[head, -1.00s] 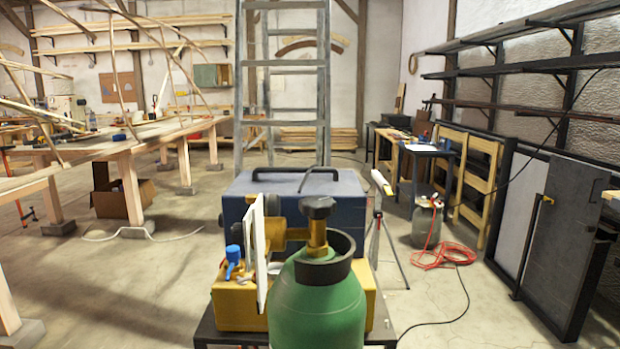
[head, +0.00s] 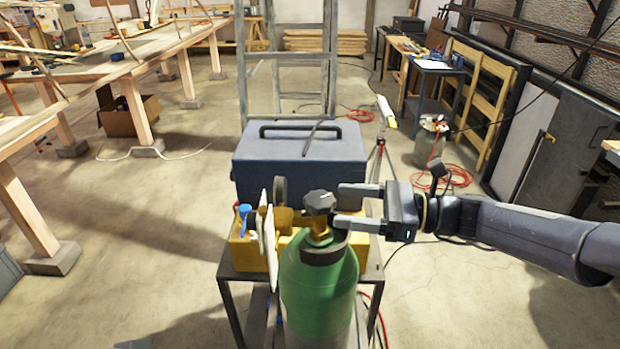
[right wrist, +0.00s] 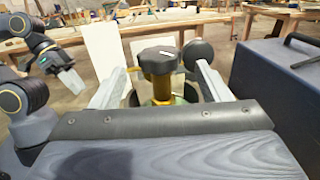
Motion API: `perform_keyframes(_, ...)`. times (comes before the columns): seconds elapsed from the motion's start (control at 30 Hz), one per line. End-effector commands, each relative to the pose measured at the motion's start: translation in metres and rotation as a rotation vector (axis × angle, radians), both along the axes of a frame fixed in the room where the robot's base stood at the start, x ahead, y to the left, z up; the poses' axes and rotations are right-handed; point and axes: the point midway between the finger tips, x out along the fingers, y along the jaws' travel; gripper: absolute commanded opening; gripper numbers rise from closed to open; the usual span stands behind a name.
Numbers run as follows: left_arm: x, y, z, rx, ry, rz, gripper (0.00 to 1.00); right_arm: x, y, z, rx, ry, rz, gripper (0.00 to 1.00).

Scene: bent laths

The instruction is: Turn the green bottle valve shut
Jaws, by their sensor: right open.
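The green bottle (head: 318,290) stands upright, with a dark collar and a brass valve topped by a black knob (head: 320,201). My right gripper (head: 342,204) reaches in from the right, open, with its fingertips at the knob's right side. In the right wrist view the knob (right wrist: 160,59) shows between the two spread fingers, with a gap on each side. A pale mark lies on the knob's top. My left gripper (right wrist: 64,72) shows small at the left of the right wrist view; its opening is unclear. It is outside the head view.
A blue case (head: 298,160) with a black handle stands behind the bottle. White plates (head: 268,237) and a round dark part sit left of the valve. A yellow block (head: 245,250) with a blue knob (head: 244,211) is on the metal cart. Open floor lies left.

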Motion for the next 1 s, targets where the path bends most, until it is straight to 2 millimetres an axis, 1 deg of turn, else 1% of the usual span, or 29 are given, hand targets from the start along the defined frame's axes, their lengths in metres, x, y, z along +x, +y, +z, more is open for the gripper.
perform_keyframes(0.17,0.000,0.000,0.001,0.000,0.001,0.000,0.36,0.003,0.023,0.000,0.003,0.004,0.004,0.70)
perform_keyframes(0.3,0.000,0.000,0.004,0.000,0.001,0.000,0.36,0.006,0.047,0.000,0.001,0.003,0.005,0.70)
perform_keyframes(0.43,0.000,0.000,0.005,0.000,0.001,0.000,0.36,0.008,0.064,-0.001,0.001,0.002,0.004,0.70)
perform_keyframes(0.6,0.000,0.000,0.006,0.000,0.000,0.000,0.36,0.010,0.074,-0.001,0.001,0.001,0.001,0.70)
perform_keyframes(0.87,0.000,0.000,0.006,0.000,0.000,0.000,0.36,0.010,0.075,-0.001,0.000,0.000,0.000,0.70)
perform_keyframes(1.0,0.000,0.000,0.006,0.000,0.000,0.000,0.36,0.010,0.075,-0.001,0.000,0.000,0.000,0.51)
